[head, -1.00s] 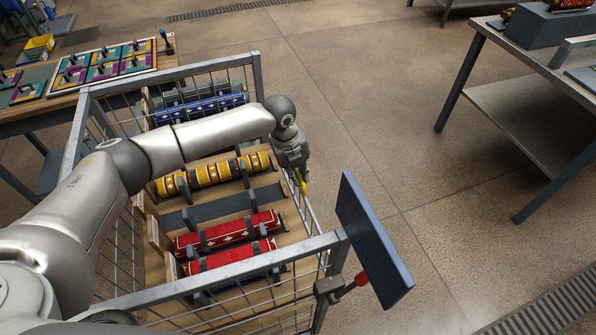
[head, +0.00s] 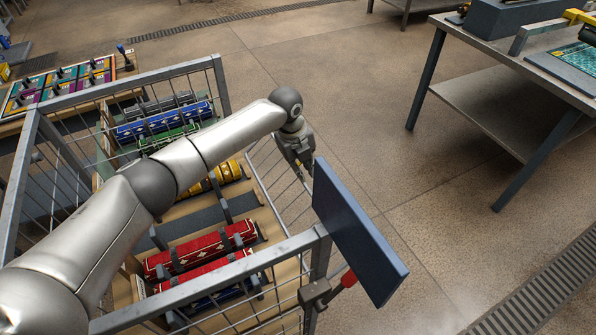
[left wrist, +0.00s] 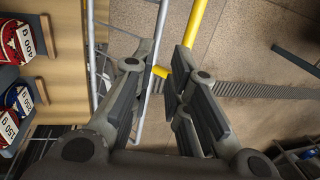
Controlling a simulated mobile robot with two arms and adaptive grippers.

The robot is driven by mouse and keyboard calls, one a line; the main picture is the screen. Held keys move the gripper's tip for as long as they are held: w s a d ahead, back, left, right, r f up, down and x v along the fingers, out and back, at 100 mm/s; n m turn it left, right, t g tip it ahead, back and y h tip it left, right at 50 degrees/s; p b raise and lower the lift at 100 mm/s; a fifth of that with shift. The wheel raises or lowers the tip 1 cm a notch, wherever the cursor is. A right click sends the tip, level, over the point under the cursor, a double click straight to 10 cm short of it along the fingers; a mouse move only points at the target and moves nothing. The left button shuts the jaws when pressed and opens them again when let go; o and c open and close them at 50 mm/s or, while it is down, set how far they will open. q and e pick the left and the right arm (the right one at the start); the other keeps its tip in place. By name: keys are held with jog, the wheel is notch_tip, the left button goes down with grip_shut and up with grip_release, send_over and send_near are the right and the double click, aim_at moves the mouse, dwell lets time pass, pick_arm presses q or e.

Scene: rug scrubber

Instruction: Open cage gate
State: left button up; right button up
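The cage (head: 35,165) is a grey metal frame with wire mesh around a wooden shelf of rolled rugs. Its right mesh side (head: 270,188) has a pale rail (left wrist: 156,48) and a yellow bar (left wrist: 196,24) in the left wrist view, with a short yellow piece (left wrist: 161,72). My left gripper (head: 305,166) is at the outer edge of that side, pointing down. In the left wrist view its fingers (left wrist: 160,82) are apart, with the rail and short yellow piece in or beyond the gap; contact cannot be told. My right gripper is not in view.
Rugs inside include red ones (head: 205,248) and a blue one (head: 165,120). A metal table (head: 500,60) stands at right. Open floor (head: 385,165) lies between.

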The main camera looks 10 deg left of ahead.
pick_arm(q)
jog(key=shift+o, duration=1.1)
jog(key=shift+s+a, duration=0.1)
notch_tip(320, 180, up, 12)
jog(key=s+a, duration=0.1)
jog(key=a, duration=0.1)
jog(key=shift+f, duration=0.15)
jog(key=shift+s, duration=0.1)
jog(key=shift+c, duration=0.2)
